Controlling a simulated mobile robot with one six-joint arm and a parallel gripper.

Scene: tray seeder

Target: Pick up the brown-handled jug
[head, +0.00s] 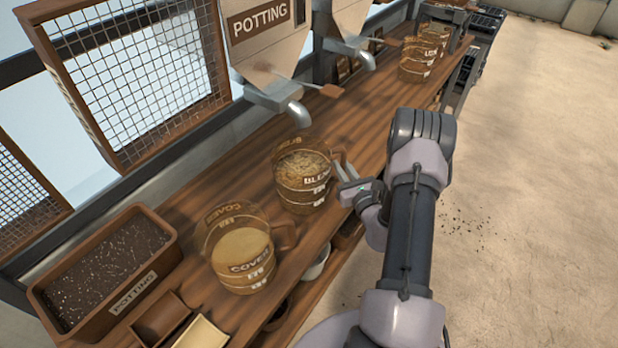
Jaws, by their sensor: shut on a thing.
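A clear amber jug marked BLEND (302,186) stands upright on the wooden bench below the metal spout, filled with a pale, flaky mix. My gripper (343,178) reaches in from the right and is shut on this jug's handle, which is partly hidden by the fingers. The handle's colour is hard to tell here. A second amber jug marked COVER (243,254), with a brown handle (284,236) and pale fill, stands upright nearer and to the left, apart from my gripper. I cannot tell whether the BLEND jug is lifted off the bench.
A brown POTTING tray (152,281) of dark soil sits at the left, with small boxes (160,318) near it. The POTTING hopper (262,40) and its spout (297,115) hang over the bench behind the BLEND jug. More jugs (416,62) stand farther back. Bare bench lies between.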

